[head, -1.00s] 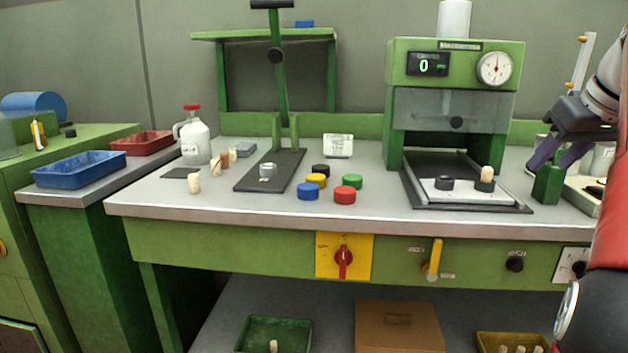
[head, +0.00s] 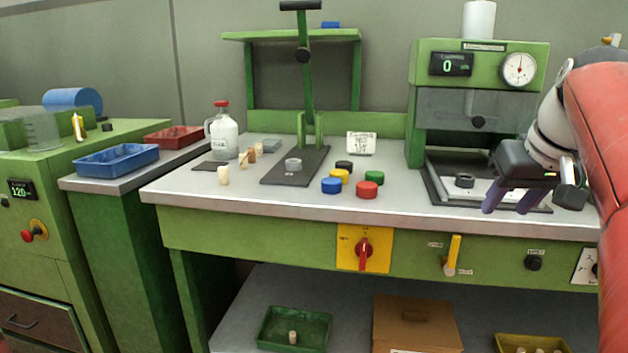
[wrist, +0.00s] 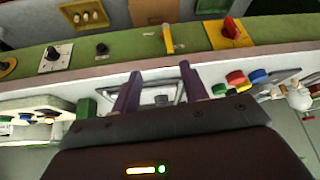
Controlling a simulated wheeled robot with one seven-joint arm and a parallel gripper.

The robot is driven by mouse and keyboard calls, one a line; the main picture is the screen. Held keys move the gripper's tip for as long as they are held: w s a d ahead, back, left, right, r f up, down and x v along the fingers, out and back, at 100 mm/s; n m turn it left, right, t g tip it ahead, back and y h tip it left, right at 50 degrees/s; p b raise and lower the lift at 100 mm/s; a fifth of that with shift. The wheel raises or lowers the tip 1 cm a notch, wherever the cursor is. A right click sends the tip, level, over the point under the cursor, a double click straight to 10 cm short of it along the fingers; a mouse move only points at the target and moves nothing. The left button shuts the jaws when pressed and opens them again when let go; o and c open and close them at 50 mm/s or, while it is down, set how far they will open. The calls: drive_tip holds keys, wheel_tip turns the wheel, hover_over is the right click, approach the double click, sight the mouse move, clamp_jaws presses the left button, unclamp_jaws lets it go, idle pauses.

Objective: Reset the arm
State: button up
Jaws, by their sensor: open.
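My gripper (head: 511,201) is at the right of the head view, above the front right part of the bench, in front of the green press. Its two purple fingers point down and stand apart, with nothing between them. In the wrist view my gripper (wrist: 160,80) shows the same spread fingers against the bench front. My red and white arm comes in from the right edge of the head view and hides the bench's right end.
The press (head: 425,120) stands behind my gripper, with a dark ring (head: 464,181) on its plate. Coloured caps, including a red one (head: 367,190), lie mid-bench. A jug (head: 223,137) and cork stoppers stand left. A lever corker (head: 307,90) rises at the back.

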drive_tip(key=s+a+f, duration=0.7)
drive_tip(key=a+f, duration=0.1)
drive_tip(key=f, duration=0.3)
drive_tip(key=s+a+f+n, duration=0.1)
drive_tip(key=s+a+f, duration=0.7)
drive_tip(key=f, duration=0.4)
drive_tip(key=shift+a+f, duration=0.2)
